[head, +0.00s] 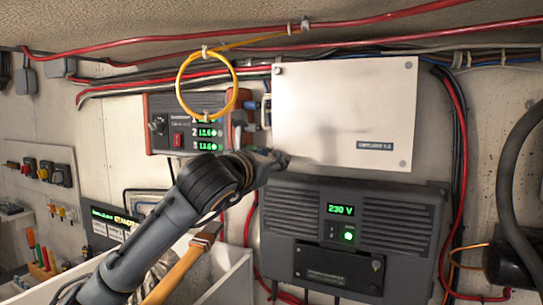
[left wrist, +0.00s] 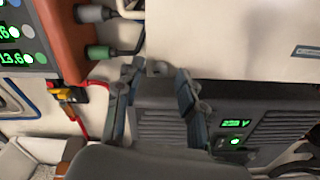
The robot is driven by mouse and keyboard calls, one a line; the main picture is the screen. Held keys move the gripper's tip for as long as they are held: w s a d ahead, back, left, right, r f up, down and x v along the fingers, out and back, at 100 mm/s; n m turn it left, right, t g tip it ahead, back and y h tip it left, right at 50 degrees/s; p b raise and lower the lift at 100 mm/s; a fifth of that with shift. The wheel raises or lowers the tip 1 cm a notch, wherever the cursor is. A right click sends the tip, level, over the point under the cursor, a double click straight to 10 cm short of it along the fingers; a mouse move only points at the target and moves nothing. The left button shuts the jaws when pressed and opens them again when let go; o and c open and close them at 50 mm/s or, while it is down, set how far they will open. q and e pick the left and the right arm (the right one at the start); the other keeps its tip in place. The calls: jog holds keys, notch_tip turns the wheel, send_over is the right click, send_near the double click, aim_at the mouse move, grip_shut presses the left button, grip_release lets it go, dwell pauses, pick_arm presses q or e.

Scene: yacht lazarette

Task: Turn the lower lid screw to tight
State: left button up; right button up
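The white lid (head: 345,110) of a wall box fills the upper middle of the head view. It also shows in the left wrist view (left wrist: 225,40). My left gripper (head: 281,159) is at the lid's lower left corner. In the left wrist view the two fingers of my left gripper (left wrist: 160,70) stand apart. Between their tips, at the lid's lower edge, is a small grey screw head (left wrist: 158,67). I cannot tell whether the fingers touch it, nor how far it is turned. In the head view the gripper hides this corner. My right gripper is not in view.
A dark inverter (head: 350,235) reading 230 V is mounted just below the lid. A battery monitor (head: 190,125) with green digits is at the left, with a yellow cable loop (head: 181,85) before it. Below stands an open bin (head: 232,275) with an orange-handled tool (head: 180,270).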

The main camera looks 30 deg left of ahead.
pick_arm(q)
grip_shut()
jog(key=m+b, duration=0.3)
jog(key=shift+f, duration=0.1)
jog(key=m+b, duration=0.2)
jog(key=m, duration=0.1)
jog(key=shift+m, duration=0.4)
jog(key=m+b, duration=0.1)
jog(key=m, duration=0.1)
jog(key=shift+m, duration=0.4)
jog(key=m, duration=0.2)
jog(key=shift+m+b, duration=0.4)
jog(key=m, duration=0.5)
jog(key=shift+m, duration=0.4)
